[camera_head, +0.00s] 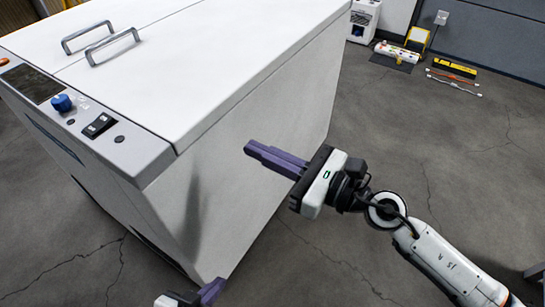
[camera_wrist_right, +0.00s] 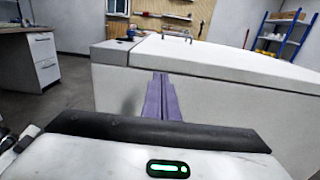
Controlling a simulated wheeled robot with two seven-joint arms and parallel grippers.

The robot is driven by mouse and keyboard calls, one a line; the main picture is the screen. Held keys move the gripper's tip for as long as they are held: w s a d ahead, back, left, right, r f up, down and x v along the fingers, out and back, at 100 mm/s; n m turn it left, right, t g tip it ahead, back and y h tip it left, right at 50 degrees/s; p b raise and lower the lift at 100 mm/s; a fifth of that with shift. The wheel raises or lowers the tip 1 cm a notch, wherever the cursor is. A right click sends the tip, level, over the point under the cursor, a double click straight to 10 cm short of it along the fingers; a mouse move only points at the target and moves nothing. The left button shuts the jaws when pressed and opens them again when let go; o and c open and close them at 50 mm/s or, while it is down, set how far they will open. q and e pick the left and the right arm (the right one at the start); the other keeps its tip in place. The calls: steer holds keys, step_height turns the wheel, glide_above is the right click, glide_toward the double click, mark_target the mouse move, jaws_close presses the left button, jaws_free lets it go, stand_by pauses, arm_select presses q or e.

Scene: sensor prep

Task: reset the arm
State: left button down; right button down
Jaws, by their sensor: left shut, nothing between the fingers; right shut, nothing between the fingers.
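My right gripper (camera_head: 272,157) has purple fingers that lie together, shut and empty. It is held in the air beside the white machine's right side wall (camera_head: 240,150). In the right wrist view the shut fingers (camera_wrist_right: 160,97) point toward the same white machine (camera_wrist_right: 225,90); I cannot tell whether they touch it. My left gripper (camera_head: 212,290) shows only partly at the bottom edge of the head view, near the machine's lower corner. Its purple fingers are shut with nothing seen between them. The rest of the left arm is out of view.
The machine's lid has two metal handles (camera_head: 112,45), and its front panel has a blue knob (camera_head: 62,103) and a black switch (camera_head: 98,125). Cables (camera_head: 455,82) and a yellow-black bar (camera_head: 454,68) lie on the floor at the back right. The grey floor (camera_head: 440,140) right of the machine is mostly clear.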

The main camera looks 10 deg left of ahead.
steer(key=s+d+f+m+t+h, duration=0.1)
steer(key=d+f+m+t+h, duration=0.45)
steer(key=m, duration=0.95)
steer(key=s+d+f+m+t+h, duration=0.15)
steer(key=d+f+m+h, duration=0.35)
steer(key=d+m, duration=0.75)
steer(key=s+d+f+m+g+h, duration=0.3)
steer(key=s+f+m+g, duration=0.3)
steer(key=s+f+m, duration=0.9)
step_height(320, 180, down, 3)
steer(key=m, duration=0.4)
steer(key=shift+s+d+p, duration=0.25)
steer(key=shift+d+p, duration=0.1)
steer(key=shift+d, duration=0.05)
